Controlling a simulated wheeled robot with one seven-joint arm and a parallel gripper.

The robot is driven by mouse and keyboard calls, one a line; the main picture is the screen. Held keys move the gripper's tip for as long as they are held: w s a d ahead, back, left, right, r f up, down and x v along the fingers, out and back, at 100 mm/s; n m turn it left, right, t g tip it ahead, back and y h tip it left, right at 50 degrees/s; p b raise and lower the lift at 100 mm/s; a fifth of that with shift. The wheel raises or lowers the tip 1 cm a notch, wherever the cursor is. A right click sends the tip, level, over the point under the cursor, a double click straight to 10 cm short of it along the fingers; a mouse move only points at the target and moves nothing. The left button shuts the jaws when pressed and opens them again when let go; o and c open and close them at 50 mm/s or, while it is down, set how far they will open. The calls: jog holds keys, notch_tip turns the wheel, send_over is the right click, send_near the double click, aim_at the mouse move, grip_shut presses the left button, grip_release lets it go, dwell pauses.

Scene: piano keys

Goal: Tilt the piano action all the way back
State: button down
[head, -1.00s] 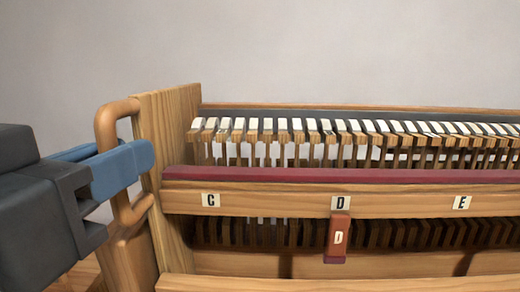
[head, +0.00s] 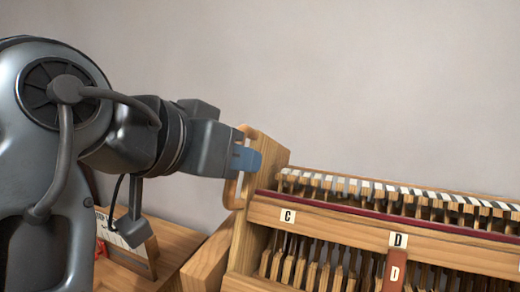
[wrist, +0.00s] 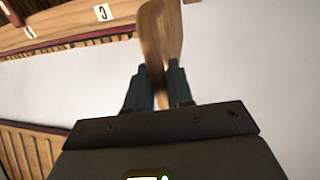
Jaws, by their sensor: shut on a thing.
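The piano action (head: 350,222) is a long wooden frame with a row of white-topped hammers, a dark red rail and letter labels; it fills the right of the head view. A curved wooden handle (head: 233,192) stands on its left end post. My gripper (head: 246,158) has blue fingers and is shut on this handle near its upper part. In the wrist view the fingers of my gripper (wrist: 163,88) close on the handle (wrist: 158,35) from both sides. The action's right end is out of view, and I cannot tell its exact tilt.
A red block marked D (head: 396,270) hangs below the D label. At lower left, a wooden surface (head: 180,240) carries a pale labelled panel (head: 125,245) with a red edge, partly behind my arm. The plain grey wall (head: 350,80) is behind; the space above the action looks clear.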

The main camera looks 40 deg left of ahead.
jog(key=shift+w+r, duration=0.1)
jog(key=shift+w, duration=0.15)
jog(key=c, duration=1.2)
grip_release()
jog(key=shift+w, duration=0.1)
jog(key=shift+o, duration=0.2)
jog(key=b+v, duration=0.1)
jog(key=v, duration=0.7)
jog(key=shift+b, duration=0.3)
